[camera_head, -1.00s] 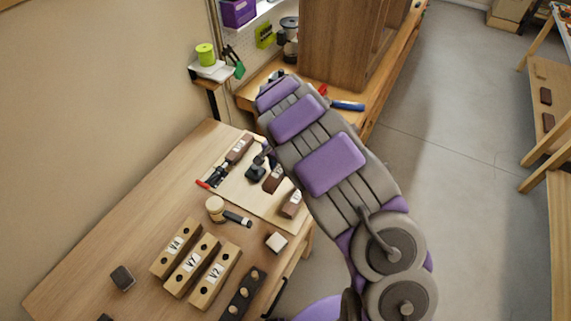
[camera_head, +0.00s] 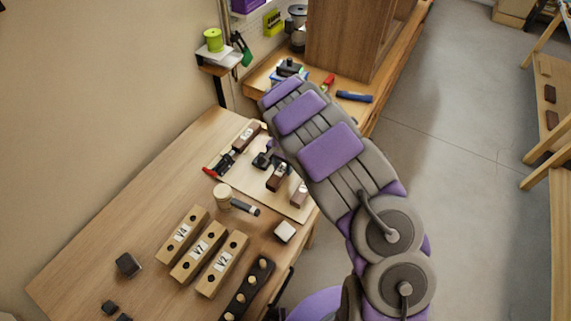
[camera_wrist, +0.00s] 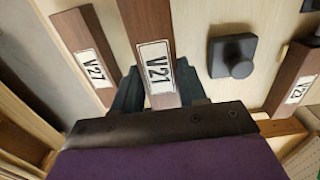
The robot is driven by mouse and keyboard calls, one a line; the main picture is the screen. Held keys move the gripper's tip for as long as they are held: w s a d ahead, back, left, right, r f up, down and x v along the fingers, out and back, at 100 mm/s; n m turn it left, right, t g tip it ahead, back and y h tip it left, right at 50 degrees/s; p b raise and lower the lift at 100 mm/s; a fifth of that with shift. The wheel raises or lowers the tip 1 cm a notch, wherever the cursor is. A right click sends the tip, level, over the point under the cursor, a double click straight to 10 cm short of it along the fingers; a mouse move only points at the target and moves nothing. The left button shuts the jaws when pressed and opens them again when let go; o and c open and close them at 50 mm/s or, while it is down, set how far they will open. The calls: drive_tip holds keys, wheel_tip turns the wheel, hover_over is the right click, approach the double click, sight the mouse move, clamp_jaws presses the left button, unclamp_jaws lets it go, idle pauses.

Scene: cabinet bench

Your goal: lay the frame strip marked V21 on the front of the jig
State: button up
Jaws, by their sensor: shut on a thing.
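The strip marked V21 (camera_wrist: 157,70) is brown with a white label and stands between the two dark fingers of my gripper (camera_wrist: 158,92), which is shut on it. It lies over a pale board (camera_wrist: 212,20); I cannot tell whether it touches the board. The strip marked V27 (camera_wrist: 90,55) lies to its left, and one that seems marked V23 (camera_wrist: 295,85) lies to the right. A black knob block (camera_wrist: 232,57) sits between V21 and V23. In the head view the pale board (camera_head: 232,176) is on the table, and my arm hides most of my gripper. I cannot tell for certain which part is the jig.
A red-and-black clamp (camera_head: 220,167) lies at the board's left edge. A wooden cabinet (camera_head: 355,40) stands behind.

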drive_tip(key=shift+d+r, duration=0.1)
drive_tip(key=shift+d, duration=1.1)
drive_tip(key=shift+s+a, duration=0.1)
drive_tip(key=shift+a, duration=0.75)
drive_tip(key=shift+d, duration=0.5)
drive_tip(key=shift+f, duration=0.2)
drive_tip(key=shift+a+f, duration=0.1)
drive_tip(key=shift+a+f, duration=0.15)
drive_tip(key=shift+a, duration=0.1)
drive_tip(key=shift+d, duration=0.25)
drive_tip(key=shift+a+f, duration=0.2)
drive_tip(key=shift+f, duration=0.2)
